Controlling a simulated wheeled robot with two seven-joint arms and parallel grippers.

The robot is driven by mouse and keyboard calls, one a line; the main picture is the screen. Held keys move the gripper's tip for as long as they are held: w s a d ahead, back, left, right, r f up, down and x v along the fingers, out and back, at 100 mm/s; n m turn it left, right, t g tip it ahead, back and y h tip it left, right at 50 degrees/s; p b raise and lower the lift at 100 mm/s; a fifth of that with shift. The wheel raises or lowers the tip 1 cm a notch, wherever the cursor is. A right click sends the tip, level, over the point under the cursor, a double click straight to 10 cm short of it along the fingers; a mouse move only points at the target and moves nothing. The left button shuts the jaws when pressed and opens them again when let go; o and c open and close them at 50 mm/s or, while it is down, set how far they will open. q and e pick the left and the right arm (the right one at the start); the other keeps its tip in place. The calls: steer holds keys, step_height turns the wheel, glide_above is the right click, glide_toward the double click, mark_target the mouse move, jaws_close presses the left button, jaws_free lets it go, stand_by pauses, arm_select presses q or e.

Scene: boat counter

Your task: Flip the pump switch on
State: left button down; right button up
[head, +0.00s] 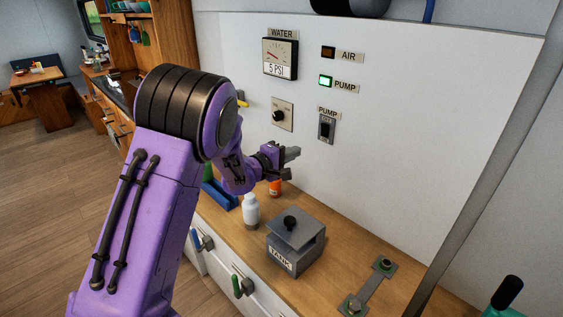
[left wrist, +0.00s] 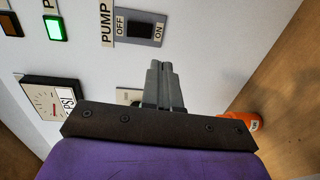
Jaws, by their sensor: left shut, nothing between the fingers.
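The pump switch (head: 326,128) is a dark rocker in a grey plate on the white panel, under a PUMP label. It also shows in the left wrist view (left wrist: 141,30), with OFF marked at its end nearer the label; which way the rocker is tipped I cannot tell for sure. The PUMP light (head: 325,81) glows green. My left gripper (head: 291,153) is shut and empty, in front of the panel, left of and below the switch in the head view. Its fingers (left wrist: 161,72) appear apart from the switch. My right gripper is not in view.
A round knob (head: 279,116) and a WATER gauge (head: 280,58) reading 5 PSI are on the panel; the AIR light (head: 328,52) is dim. Below, the wooden counter (head: 345,262) holds a grey TANK box (head: 297,246), a white bottle (head: 251,211) and an orange bottle (head: 275,188).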

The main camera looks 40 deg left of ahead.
arm_select(q)
steer(key=s, duration=0.3)
steer(key=shift+s+f, duration=0.1)
steer(key=shift+f, duration=0.2)
stand_by(0.3)
